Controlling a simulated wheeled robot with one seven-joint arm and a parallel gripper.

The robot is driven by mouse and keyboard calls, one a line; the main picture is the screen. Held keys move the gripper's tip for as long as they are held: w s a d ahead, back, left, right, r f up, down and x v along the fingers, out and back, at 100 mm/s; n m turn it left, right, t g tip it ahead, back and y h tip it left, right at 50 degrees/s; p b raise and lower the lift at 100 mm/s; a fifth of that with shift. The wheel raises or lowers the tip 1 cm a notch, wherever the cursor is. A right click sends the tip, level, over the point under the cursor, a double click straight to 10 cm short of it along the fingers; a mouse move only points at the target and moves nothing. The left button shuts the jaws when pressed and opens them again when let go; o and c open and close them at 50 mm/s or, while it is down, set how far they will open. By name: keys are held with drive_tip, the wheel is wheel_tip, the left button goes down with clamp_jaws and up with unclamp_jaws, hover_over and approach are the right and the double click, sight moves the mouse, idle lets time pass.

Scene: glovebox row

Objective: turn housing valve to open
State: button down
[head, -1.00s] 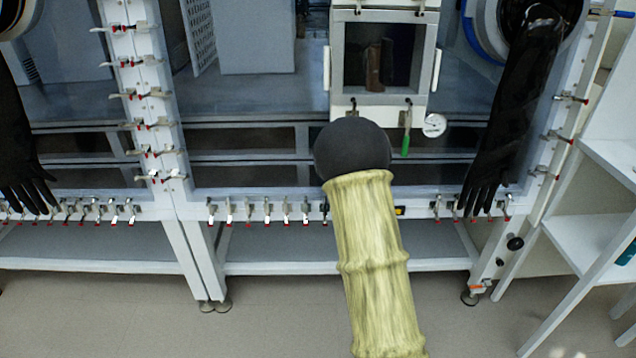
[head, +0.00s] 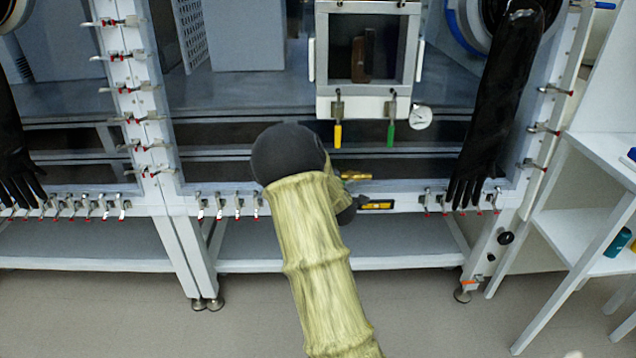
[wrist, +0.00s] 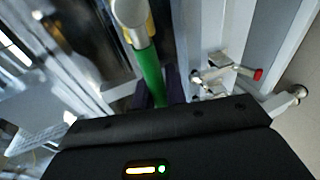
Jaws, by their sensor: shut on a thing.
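The housing valve shows in the wrist view as a green lever handle (wrist: 149,72) below a pale rounded metal end with a yellowish collar. In the head view a brass fitting (head: 356,176) shows just right of my arm, above the white front rail; the lever there is mostly hidden. My gripper (wrist: 157,95) has its dark fingers on both sides of the green handle and is shut on it. In the head view my gripper is largely hidden behind my dark wrist joint and sleeved arm.
A small chamber (head: 362,60) hangs above, with a yellow handle (head: 338,135), another green handle (head: 391,133) and a round gauge (head: 420,117) under it. Red-tipped clamps (head: 238,205) line the rail. A black glove (head: 490,120) hangs at right, near a white shelf (head: 600,200).

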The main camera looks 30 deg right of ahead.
drive_tip(key=shift+f, duration=0.15)
drive_tip(key=c, duration=1.4)
unclamp_jaws()
drive_tip(key=shift+c, duration=0.2)
drive_tip(key=shift+s, duration=0.1)
drive_tip(key=p+v, duration=0.2)
drive_tip(key=v, duration=1.5)
drive_tip(key=shift+p, duration=0.3)
drive_tip(key=shift+s, duration=0.1)
